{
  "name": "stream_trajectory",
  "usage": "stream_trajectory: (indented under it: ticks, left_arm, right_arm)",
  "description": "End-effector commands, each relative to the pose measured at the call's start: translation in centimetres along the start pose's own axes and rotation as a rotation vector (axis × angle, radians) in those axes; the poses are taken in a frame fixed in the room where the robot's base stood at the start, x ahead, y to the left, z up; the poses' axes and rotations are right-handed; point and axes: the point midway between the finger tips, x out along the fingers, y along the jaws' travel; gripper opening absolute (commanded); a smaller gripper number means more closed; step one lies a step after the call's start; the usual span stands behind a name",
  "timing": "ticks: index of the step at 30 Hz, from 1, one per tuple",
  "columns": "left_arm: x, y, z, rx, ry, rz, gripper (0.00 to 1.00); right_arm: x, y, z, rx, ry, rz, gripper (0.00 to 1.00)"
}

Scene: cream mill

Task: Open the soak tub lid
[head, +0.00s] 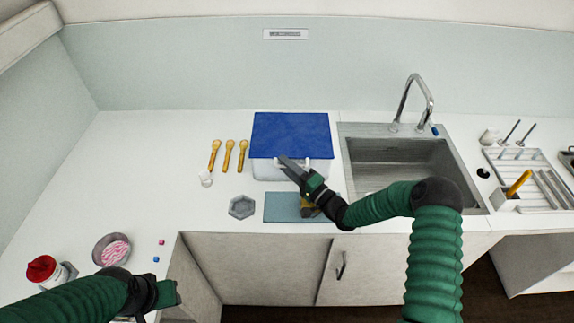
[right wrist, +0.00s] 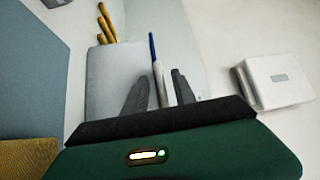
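The soak tub (head: 265,169) is a pale box with a flat blue lid (head: 291,133), which lies shut on top. A white handle or lip runs along its front. My right gripper (head: 287,163) is at the tub's front edge, close below the lid. In the right wrist view its fingers (right wrist: 157,92) stand apart, with a white strip and the lid's thin blue edge (right wrist: 152,47) showing between or just beyond them. Contact cannot be told. My left gripper (head: 172,292) is low at the left, away from the tub; its fingers are too unclear to read.
A blue-grey mat (head: 282,207) with a yellow sponge lies before the tub, partly under my right arm. Wooden spoons (head: 228,155) and a grey hexagonal dish (head: 242,207) are left of it. The sink (head: 385,129) is on the right. A pink-filled bowl (head: 97,250) stands near my left arm.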

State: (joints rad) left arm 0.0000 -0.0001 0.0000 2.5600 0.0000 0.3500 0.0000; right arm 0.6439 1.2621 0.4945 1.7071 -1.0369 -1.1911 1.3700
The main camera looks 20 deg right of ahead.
Motion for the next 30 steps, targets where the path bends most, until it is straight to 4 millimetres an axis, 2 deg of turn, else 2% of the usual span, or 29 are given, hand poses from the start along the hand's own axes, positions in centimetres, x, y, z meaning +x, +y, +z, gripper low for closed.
stream_trajectory:
  ticks: [3, 10, 30]
  left_arm:
    - [0.02, 0.00, 0.00, 0.000, 0.000, 0.000, 0.36]
    - [0.02, 0.00, 0.00, 0.000, 0.000, 0.000, 0.36]
    - [0.03, 0.00, 0.00, 0.000, 0.000, 0.000, 0.36]
  right_arm:
    - [-0.05, 0.02, -0.01, 0.000, 0.000, 0.000, 0.29]
    - [-0.10, 0.01, -0.01, 0.000, 0.000, 0.000, 0.00]
    - [-0.17, 0.21, -0.04, 0.001, 0.001, 0.005, 0.00]
